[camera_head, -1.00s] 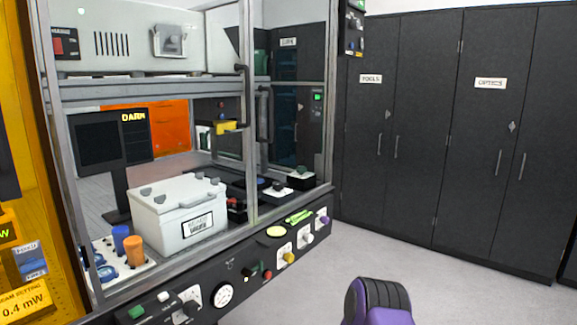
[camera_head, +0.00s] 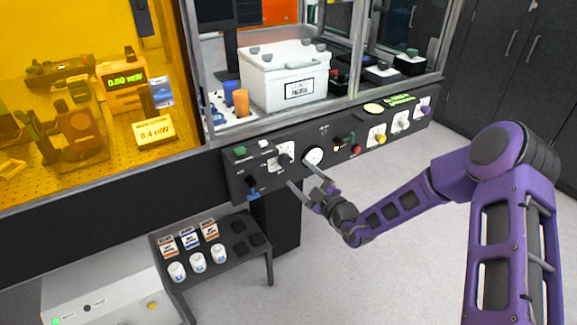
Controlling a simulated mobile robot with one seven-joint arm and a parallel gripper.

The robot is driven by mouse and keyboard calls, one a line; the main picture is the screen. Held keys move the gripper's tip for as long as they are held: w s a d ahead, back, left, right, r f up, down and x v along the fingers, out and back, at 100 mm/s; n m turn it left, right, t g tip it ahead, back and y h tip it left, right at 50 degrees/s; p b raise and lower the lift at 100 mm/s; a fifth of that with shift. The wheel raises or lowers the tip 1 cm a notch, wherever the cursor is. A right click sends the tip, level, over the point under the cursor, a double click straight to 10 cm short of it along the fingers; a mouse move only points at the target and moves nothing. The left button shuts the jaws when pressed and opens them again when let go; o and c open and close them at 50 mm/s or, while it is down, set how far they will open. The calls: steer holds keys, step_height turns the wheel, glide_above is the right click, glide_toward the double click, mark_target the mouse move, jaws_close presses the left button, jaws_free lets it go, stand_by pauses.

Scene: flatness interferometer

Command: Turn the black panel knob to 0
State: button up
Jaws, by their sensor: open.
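The black panel knob (camera_head: 285,159) sits on a white plate on the sloping black front panel (camera_head: 238,170), left of a round white gauge (camera_head: 313,156). The knob's pointer and the numbers on its plate are too small to read. My gripper (camera_head: 299,174) is open and empty. Its two fingers point left toward the panel, just below and right of the black knob, near the gauge. The fingers appear apart from the knob, though the exact gap cannot be told.
A red button (camera_head: 357,149), yellow knob (camera_head: 380,138), white knob (camera_head: 402,124) and purple knob (camera_head: 425,110) lie to the right. Below stands a dark rack (camera_head: 222,269) with white jars.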

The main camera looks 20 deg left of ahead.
mark_target(288, 163)
steer(key=x, duration=0.6)
steer(key=shift+w+a+b, duration=0.25)
steer(key=shift+a+b, duration=0.1)
jaws_close()
